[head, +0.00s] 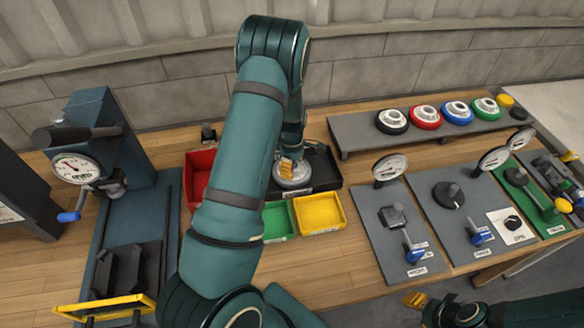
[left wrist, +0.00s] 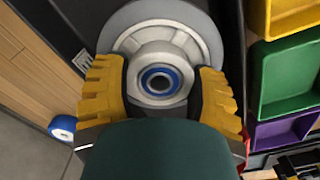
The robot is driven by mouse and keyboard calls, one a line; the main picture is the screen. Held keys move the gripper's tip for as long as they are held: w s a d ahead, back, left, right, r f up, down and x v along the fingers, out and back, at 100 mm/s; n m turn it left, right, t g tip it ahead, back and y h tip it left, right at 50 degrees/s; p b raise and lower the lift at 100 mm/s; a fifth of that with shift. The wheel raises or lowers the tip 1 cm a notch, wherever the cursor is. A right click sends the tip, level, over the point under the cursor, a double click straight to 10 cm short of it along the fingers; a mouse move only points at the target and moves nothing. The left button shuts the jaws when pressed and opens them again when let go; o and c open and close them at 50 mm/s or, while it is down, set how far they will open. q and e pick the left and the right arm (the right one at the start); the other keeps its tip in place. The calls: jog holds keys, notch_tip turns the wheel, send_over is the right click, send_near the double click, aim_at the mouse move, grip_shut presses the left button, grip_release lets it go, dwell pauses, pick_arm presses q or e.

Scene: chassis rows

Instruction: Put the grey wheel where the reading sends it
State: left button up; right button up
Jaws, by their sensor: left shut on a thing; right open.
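The grey wheel (head: 291,181) is at the black tray (head: 325,168) behind the bins; I cannot tell whether it rests there or is held just above. My left gripper (head: 287,167) is shut on its hub. In the left wrist view the fingers (left wrist: 160,95) sit either side of the hub with its blue ring, and the grey rim (left wrist: 135,22) shows behind. A dial gauge (head: 76,168) is on the press at the left; its reading is too small to tell. My right gripper (head: 414,299) is open and empty at the front edge.
Red (head: 199,172), green (head: 279,222) and yellow (head: 320,213) bins stand around my left arm; a purple bin (left wrist: 284,132) shows in the wrist view. A rack (head: 360,135) holds black, red, blue and green wheels. Panels with gauges (head: 390,168) and levers fill the right.

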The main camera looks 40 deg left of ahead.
pick_arm(q)
jog(key=shift+f, duration=0.45)
jog(key=shift+f, duration=0.1)
jog(key=o, duration=1.3)
jog(key=shift+c, duration=0.2)
